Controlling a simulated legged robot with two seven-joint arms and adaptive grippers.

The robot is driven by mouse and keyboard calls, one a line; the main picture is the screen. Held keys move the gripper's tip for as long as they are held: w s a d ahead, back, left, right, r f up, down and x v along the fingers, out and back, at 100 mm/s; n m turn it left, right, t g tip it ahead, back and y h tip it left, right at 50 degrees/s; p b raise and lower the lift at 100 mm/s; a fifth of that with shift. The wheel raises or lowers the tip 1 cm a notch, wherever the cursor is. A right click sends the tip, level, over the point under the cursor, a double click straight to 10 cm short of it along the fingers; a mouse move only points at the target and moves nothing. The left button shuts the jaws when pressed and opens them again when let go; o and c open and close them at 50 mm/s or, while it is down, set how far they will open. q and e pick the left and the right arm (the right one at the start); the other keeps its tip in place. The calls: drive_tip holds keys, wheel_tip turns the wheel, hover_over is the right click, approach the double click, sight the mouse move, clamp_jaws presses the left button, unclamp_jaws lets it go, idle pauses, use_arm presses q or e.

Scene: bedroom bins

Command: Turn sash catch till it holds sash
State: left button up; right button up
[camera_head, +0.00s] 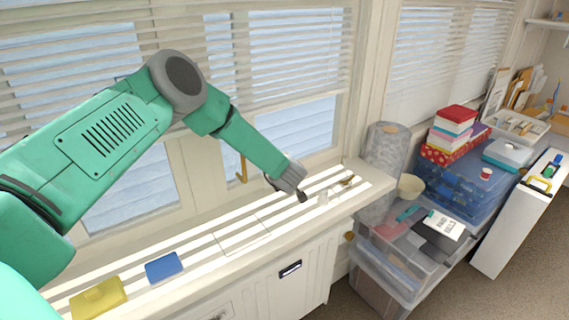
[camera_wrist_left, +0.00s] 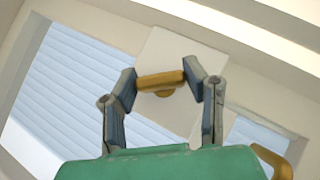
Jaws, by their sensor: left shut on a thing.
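The brass sash catch (camera_wrist_left: 160,80) shows in the left wrist view in front of a pale plate (camera_wrist_left: 178,52) on the window frame. The two fingers of my left gripper (camera_wrist_left: 159,84) are closed on its two ends, one on each side. In the head view my left gripper (camera_head: 287,184) is at the lower part of the window, just above the sill, and it hides the catch there. The window sash panes with blinds behind (camera_wrist_left: 75,95) show to the left in the wrist view. My right gripper is in neither view.
A brass handle (camera_head: 242,168) stands on the window frame left of my gripper. The sill (camera_head: 205,262) holds a yellow sponge (camera_head: 98,298), a blue box (camera_head: 164,267) and small items (camera_head: 347,181). Clear bins (camera_head: 400,260) stand at right.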

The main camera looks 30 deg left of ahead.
use_arm(q)
drive_tip(key=shift+w+a+r+m+g+p, duration=0.15)
drive_tip(key=shift+r+m+g+p, duration=0.25)
drive_tip(key=shift+g+p, duration=0.25)
drive_tip(key=shift+f+g+y, duration=0.1)
drive_tip(key=shift+g+y, duration=0.25)
drive_tip(key=shift+y, duration=0.05)
drive_tip(key=shift+f+m+g+b, duration=0.15)
drive_tip(key=shift+m+g+b, duration=0.2)
drive_tip(key=shift+m+g, duration=0.35)
drive_tip(key=shift+m+g+y+b, duration=0.3)
drive_tip(key=shift+g+y+b, duration=0.1)
drive_tip(key=shift+g+b, duration=0.25)
drive_tip(key=shift+w+r, duration=0.1)
drive_tip(key=shift+r, duration=0.15)
drive_tip(key=o, duration=1.1)
drive_tip(key=shift+o, duration=0.2)
drive_tip(key=shift+f+g, duration=0.25)
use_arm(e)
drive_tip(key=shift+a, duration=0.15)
